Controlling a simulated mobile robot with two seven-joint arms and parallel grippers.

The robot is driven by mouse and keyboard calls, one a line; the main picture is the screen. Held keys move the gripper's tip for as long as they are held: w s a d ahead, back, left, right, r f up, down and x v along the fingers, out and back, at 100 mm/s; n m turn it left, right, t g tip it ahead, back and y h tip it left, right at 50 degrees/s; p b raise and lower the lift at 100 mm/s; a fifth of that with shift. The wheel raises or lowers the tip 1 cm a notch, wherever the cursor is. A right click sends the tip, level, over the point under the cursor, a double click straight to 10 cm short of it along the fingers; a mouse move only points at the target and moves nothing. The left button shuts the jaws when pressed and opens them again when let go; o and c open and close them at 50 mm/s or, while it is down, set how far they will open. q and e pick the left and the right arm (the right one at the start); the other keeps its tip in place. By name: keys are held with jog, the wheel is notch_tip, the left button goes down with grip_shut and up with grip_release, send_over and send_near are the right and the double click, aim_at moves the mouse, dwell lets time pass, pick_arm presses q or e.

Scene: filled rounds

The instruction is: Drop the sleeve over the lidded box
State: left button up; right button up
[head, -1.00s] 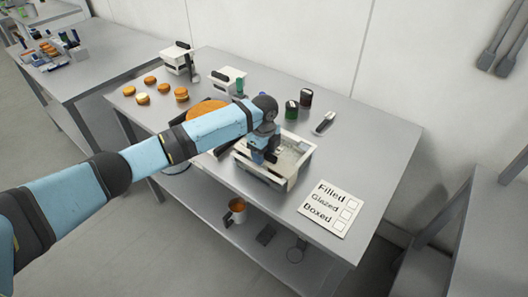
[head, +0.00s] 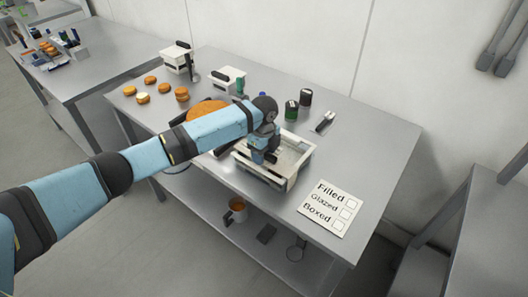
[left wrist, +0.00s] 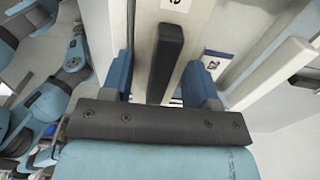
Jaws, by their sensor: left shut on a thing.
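A white, open-looking rectangular frame (head: 291,182) with a pale inside sits near the front of the middle table. I cannot tell the sleeve from the lidded box there, as my left arm covers part of them. My left gripper (head: 264,150) points down at the frame's left part. White walls (left wrist: 262,72) and a small marked label (left wrist: 215,64) show beside the bar. My right gripper is not in view.
A card (head: 331,208) reading Filled, Glazed, Boxed lies to the right. Two dark jars (head: 298,104) and a small tool (head: 324,122) stand behind. White boxes with black handles (head: 178,60) and several buns (head: 150,81) are at the back left.

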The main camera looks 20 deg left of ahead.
pick_arm(q)
jog(key=shift+f, duration=0.2)
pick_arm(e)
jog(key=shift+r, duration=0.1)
pick_arm(q)
jog(key=o, duration=1.3)
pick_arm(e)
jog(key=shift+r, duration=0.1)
pick_arm(q)
jog(key=shift+r+p, duration=0.85)
jog(key=shift+p, duration=0.1)
notch_tip(320, 180, up, 4)
jog(key=p, duration=0.3)
jog(key=shift+f, duration=0.25)
jog(key=shift+r+p, duration=0.9)
jog(key=shift+r, duration=0.05)
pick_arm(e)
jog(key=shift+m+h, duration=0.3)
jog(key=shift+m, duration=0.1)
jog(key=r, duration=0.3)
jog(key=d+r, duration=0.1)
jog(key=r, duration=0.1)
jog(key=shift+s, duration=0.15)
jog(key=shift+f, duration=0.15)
